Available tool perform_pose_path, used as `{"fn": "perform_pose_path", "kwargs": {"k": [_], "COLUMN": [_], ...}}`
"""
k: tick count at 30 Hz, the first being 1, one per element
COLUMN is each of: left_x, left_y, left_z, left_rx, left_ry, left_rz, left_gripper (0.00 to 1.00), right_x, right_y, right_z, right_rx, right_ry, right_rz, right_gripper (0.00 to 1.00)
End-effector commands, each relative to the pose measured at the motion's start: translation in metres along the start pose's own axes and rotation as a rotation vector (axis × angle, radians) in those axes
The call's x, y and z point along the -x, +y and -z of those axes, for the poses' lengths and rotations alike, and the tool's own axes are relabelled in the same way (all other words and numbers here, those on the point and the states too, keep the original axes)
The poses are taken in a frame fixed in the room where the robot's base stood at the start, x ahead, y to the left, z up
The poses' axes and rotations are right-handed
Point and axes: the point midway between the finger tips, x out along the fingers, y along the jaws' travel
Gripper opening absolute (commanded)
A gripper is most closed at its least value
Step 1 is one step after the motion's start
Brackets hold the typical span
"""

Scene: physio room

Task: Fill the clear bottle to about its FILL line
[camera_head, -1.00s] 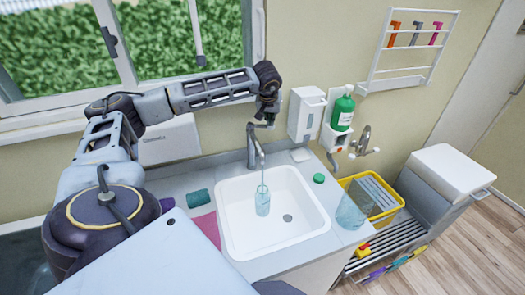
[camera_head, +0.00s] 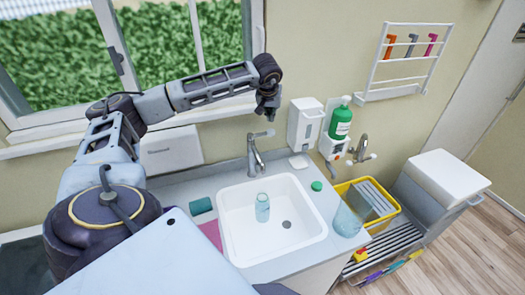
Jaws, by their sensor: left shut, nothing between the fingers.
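The clear bottle (camera_head: 262,209) stands upright in the white sink (camera_head: 232,236), in front of the tap (camera_head: 254,158). It looks pale blue; its FILL line and exact water level are too small to read. No stream shows between the tap's spout and the bottle. My left gripper (camera_head: 267,112) is shut and empty, in the air above the tap's lever (camera_head: 264,134) and apart from it. My right gripper is out of view.
A green cap (camera_head: 317,186) and a pale blue clear container (camera_head: 348,218) are on the counter right of the sink. A teal sponge (camera_head: 201,206) and pink cloth (camera_head: 211,233) lie left. Dispensers (camera_head: 305,124) hang behind, with a green bottle (camera_head: 341,122). A yellow crate (camera_head: 381,222) stands right.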

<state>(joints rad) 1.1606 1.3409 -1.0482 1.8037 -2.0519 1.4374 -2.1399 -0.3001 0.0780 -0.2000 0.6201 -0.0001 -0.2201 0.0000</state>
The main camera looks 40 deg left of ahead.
Motion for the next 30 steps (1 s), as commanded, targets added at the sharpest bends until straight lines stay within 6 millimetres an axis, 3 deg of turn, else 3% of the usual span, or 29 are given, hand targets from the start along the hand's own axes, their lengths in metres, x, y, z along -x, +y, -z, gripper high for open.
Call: {"fn": "perform_pose_path", "kwargs": {"k": [8, 30], "left_x": [0.017, 0.017], "left_y": [0.000, 0.000], "left_z": [0.009, 0.009], "left_rx": [0.000, 0.001], "left_ry": [0.000, 0.000], "left_rz": [0.000, 0.000], "left_gripper": [0.00, 0.00], "right_x": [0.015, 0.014], "right_y": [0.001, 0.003], "right_z": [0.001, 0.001], "right_rx": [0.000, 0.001], "right_ry": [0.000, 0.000], "right_rz": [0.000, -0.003], "right_gripper": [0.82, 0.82]}}
